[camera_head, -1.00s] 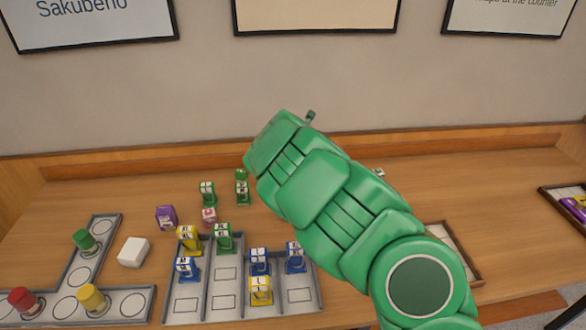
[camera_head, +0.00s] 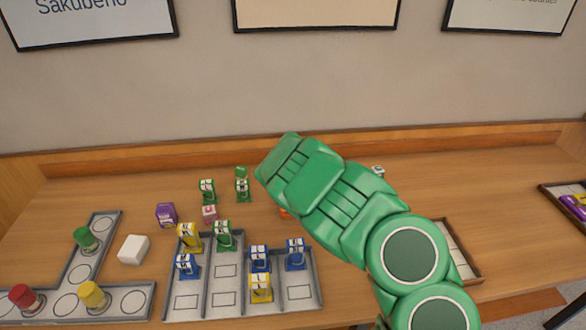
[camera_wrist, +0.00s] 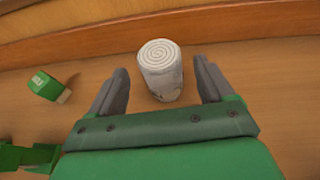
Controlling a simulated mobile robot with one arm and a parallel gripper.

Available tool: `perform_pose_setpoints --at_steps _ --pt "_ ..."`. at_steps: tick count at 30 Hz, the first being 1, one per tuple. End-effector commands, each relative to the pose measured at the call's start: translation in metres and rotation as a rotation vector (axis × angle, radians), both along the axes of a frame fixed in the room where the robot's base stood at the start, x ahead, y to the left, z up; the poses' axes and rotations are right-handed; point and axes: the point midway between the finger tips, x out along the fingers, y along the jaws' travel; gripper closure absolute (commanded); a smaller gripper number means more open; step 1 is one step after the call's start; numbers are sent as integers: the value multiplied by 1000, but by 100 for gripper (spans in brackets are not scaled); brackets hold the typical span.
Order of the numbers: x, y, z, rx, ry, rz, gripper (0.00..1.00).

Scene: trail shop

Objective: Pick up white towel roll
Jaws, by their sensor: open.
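The white towel roll (camera_wrist: 160,72) stands on the wooden counter in the wrist view, its spiral end facing the camera. My gripper (camera_wrist: 160,64) is open, with one dark finger on each side of the roll and visible gaps between them. The roll is not clamped. In the head view my green arm hides the gripper, and I cannot make out the roll there for certain.
A grey divided tray (camera_head: 212,305) holds several yellow, blue and green items. An L-shaped tray (camera_head: 145,290) with coloured pegs and a white block (camera_head: 133,250) are at left. A green box (camera_wrist: 45,86) lies left of my gripper. The wall (camera_head: 300,95) rises behind.

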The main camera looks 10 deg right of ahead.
Motion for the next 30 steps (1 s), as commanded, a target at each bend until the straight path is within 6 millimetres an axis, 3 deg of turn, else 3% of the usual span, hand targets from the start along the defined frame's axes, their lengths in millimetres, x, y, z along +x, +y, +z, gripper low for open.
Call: perform_pose_setpoints --at_steps 9,21,30 --pt "1 -1 -12 1 0 -3 19" --pt "34 2 -26 2 0 -3 19" --pt "46 4 -30 0 -1 -1 19"
